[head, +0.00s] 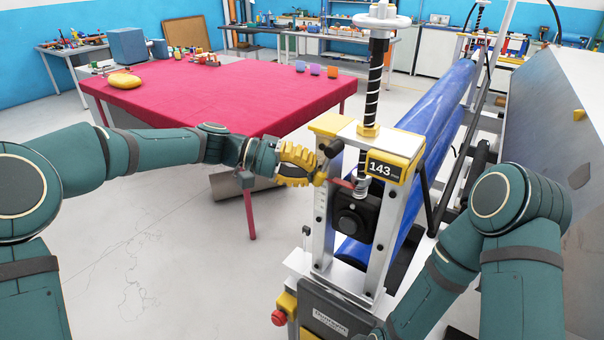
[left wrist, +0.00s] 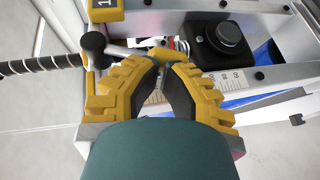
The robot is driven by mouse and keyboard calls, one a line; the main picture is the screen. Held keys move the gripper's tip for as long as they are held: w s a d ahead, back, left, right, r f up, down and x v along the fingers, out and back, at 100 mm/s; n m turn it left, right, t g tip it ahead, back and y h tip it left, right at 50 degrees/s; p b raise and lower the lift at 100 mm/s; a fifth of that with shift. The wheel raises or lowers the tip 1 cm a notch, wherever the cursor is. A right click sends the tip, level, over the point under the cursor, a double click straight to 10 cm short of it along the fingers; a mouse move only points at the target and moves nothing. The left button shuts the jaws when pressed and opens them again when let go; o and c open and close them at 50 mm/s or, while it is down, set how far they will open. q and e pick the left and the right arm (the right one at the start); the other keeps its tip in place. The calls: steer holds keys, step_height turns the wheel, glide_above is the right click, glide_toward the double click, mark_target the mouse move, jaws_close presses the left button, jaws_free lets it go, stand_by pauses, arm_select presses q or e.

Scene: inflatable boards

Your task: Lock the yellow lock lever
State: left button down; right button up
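A lever with a black knob (head: 333,148) is at the upper left of the upright metal frame (head: 323,220). In the left wrist view the knob (left wrist: 93,43) sits on a short grey bar. A small yellow piece (head: 320,179) shows below the knob, partly covered by my gripper; I cannot tell clearly how it joins the bar. My left gripper (head: 315,168) reaches the frame from the left, its yellow fingers close beside the lever. In the left wrist view its black-padded tips (left wrist: 160,67) nearly meet, with nothing visibly held. My right gripper is out of view.
A threaded spindle with a white handwheel (head: 383,22) rises above the frame. A "143" display (head: 386,169) and a red pointer are beside the lever. Blue rolled material (head: 436,100) lies behind. A red-covered table (head: 220,95) stands at the back left.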

arm_select(q)
steer(key=shift+s+d+f+n+h+b, duration=0.2)
steer(key=shift+d+f+h+b, duration=0.1)
steer(key=shift+h+b, duration=0.15)
steer(key=shift+s+d+f+n+h+b, duration=0.15)
steer(key=shift+s+f+n+h+b, duration=0.15)
steer(key=shift+h, duration=0.25)
steer(key=shift+s+d+g+b, duration=0.15)
steer(key=shift+d+g+b, duration=0.2)
steer(key=shift+b, duration=0.2)
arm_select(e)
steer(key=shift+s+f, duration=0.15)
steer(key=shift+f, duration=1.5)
